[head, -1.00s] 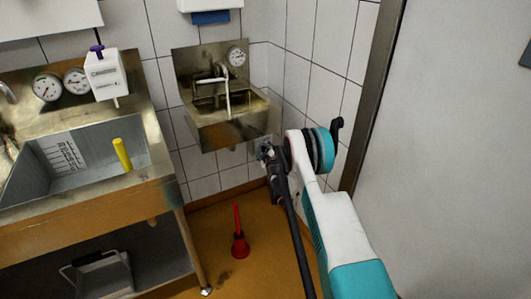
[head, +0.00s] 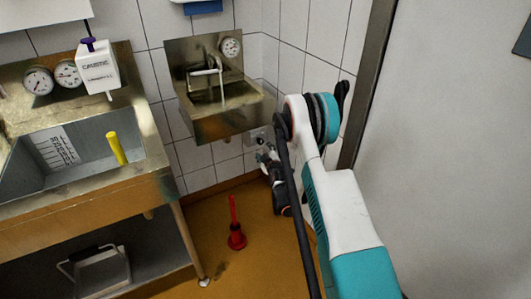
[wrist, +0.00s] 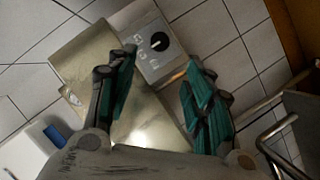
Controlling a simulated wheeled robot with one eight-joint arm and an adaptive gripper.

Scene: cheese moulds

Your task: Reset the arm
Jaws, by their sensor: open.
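My arm reaches forward at the right of the head view. My gripper (head: 264,157) is at its end, small and partly hidden by the arm and a dark hose. It is below and to the right of the steel wall sink (head: 220,122). In the wrist view, the two green-padded fingers of my gripper (wrist: 160,85) are spread apart with nothing between them. Beyond them is a grey box with a black dial knob (wrist: 159,44), against the tiled wall. I cannot tell how far the fingers are from it.
A steel basin counter (head: 95,208) with a yellow cylinder (head: 117,148) stands at left. A pale wall or door (head: 455,150) is at right. Metal rails (wrist: 278,128) show in the wrist view.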

